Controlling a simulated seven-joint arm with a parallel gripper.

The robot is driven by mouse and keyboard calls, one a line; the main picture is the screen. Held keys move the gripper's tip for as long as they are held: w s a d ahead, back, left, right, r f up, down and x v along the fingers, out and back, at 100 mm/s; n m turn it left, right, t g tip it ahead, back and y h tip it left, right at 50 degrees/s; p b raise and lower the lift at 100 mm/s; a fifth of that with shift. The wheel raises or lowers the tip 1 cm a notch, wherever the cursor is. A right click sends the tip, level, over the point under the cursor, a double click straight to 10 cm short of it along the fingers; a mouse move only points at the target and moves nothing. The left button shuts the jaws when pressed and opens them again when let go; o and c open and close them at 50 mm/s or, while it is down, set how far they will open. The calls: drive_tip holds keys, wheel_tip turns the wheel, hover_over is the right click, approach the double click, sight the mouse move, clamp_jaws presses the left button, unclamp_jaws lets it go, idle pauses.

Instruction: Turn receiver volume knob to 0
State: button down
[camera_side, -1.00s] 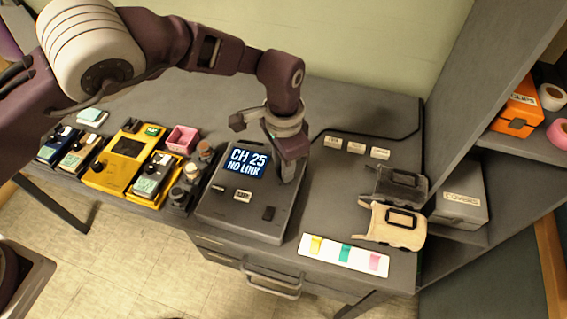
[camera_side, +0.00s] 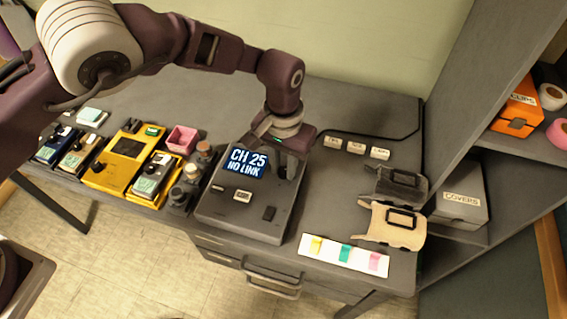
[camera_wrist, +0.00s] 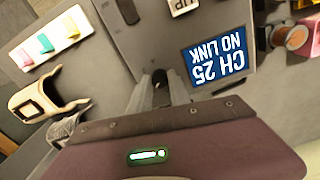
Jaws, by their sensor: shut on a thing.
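The receiver looks to be the dark grey console (camera_side: 225,208) with a blue screen (camera_side: 246,162) reading "CH 25 NO LINK". In the wrist view its screen (camera_wrist: 217,55) shows upside down. My gripper (camera_side: 288,168) points down at the console's upper right, beside the screen. In the wrist view my gripper (camera_wrist: 160,92) has its fingers closed around a small dark knob (camera_wrist: 160,76) on the console. The fingers hide most of the knob, so its pointer and scale cannot be read.
Several small packs with knobs, a yellow case (camera_side: 117,165) and a pink box (camera_side: 182,139) stand left of the console. On the right are a strip with coloured tabs (camera_side: 344,254), a beige pouch (camera_side: 393,226), a dark pouch (camera_side: 400,184) and a covers box (camera_side: 460,195).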

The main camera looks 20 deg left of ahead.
sight(283, 170)
drive_tip(key=n, duration=0.5)
drive_tip(key=shift+n, duration=0.3)
drive_tip(key=n, duration=0.5)
drive_tip(key=shift+n, duration=0.3)
drive_tip(key=c, duration=1.2)
unclamp_jaws()
wheel_tip(283, 170, up, 7)
drive_tip(key=shift+r, duration=0.1)
